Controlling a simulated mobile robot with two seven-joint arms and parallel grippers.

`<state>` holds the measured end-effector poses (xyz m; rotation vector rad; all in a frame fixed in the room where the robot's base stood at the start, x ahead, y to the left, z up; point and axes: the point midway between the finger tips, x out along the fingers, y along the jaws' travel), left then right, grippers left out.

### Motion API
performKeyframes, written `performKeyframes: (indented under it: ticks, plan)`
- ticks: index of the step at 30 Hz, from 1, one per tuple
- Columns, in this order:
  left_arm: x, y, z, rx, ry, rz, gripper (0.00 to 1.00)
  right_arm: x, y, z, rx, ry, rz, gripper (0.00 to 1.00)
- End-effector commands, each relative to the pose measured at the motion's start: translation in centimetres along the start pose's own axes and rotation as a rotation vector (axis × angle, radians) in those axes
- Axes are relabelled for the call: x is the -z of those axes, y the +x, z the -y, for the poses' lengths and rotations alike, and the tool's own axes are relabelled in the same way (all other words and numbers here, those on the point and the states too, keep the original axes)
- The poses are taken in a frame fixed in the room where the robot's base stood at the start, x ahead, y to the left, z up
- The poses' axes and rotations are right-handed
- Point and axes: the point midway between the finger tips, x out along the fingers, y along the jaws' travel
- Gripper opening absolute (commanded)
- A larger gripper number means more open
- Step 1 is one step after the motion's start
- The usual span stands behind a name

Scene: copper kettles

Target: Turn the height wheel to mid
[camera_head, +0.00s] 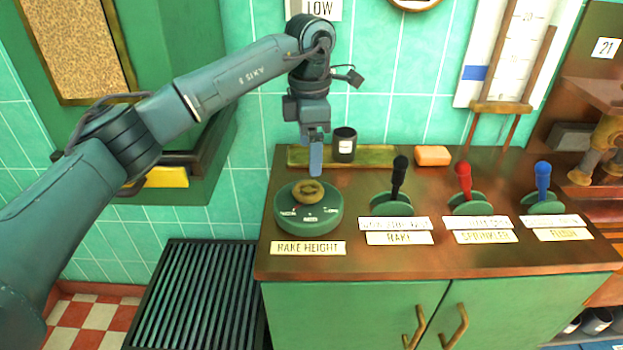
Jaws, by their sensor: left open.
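The height wheel is a brass ring-shaped knob (309,191) on a round green base (309,222) with small white marks, on the left of the brown counter top. A label reading "RAKE HEIGHT" (308,248) stands in front of it. The marks are too small to read, so the wheel's setting cannot be told. My left gripper (316,168) points down just above and behind the knob. It is open and empty, and its blue finger shows nearly edge-on. Whether it touches the knob is hard to tell. My right gripper is not in view.
Black (398,177), red (464,181) and blue (542,180) levers stand to the right along the counter (450,262). A dark cup (344,145) stands close behind my left gripper, and an orange block (433,156) lies farther right. A wall gauge (508,60) hangs behind.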

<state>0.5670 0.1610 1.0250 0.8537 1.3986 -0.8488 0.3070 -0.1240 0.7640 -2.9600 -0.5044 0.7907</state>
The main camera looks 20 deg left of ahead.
Motion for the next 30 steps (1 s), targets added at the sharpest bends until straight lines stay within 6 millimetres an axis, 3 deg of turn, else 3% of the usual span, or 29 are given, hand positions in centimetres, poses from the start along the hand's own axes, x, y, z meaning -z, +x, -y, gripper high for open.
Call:
performKeyframes:
  ticks: [6,12,25,30]
  plan:
    - [0.0,4.8,0.1,0.003,0.0,0.0,0.81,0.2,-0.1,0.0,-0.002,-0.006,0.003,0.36]
    - [-0.1,7.5,0.1,0.002,0.001,0.001,0.81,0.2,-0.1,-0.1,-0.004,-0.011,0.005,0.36]
    - [-0.1,8.6,0.1,0.001,0.001,0.003,0.81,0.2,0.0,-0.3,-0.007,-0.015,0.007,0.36]
    - [-0.1,8.6,0.1,0.001,0.001,0.003,0.68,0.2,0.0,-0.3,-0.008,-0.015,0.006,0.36]
